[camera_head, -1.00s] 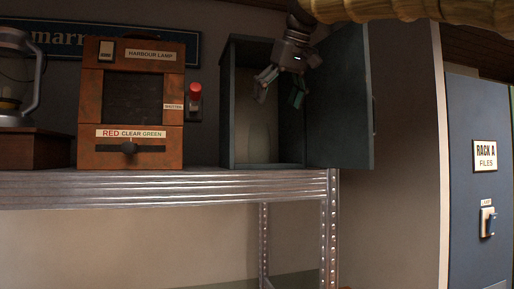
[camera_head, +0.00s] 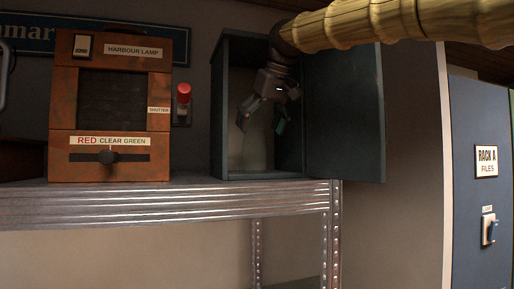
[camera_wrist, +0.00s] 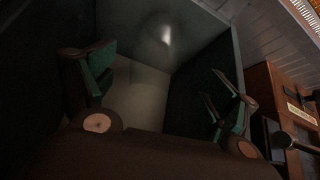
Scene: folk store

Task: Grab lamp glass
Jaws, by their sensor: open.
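My gripper (camera_head: 260,124) is open and empty, pointing down at the mouth of the open grey-green cabinet (camera_head: 217,120) on the shelf. In the wrist view my gripper's two fingers (camera_wrist: 163,95) stand wide apart, with the cabinet's inside beyond them. A faint, see-through shape with a bright glint, probably the lamp glass (camera_wrist: 165,36), stands in the cabinet ahead of the fingers, apart from them. In the head view the lamp glass is too faint, behind the fingers, to make out clearly.
The cabinet door (camera_head: 345,120) is swung open to the right, with my arm above it. An orange harbour lamp box (camera_head: 110,168) stands left on the metal shelf (camera_head: 150,205). A red-topped shutter switch (camera_head: 184,95) is between box and cabinet. A blue files locker (camera_head: 478,120) is at the right.

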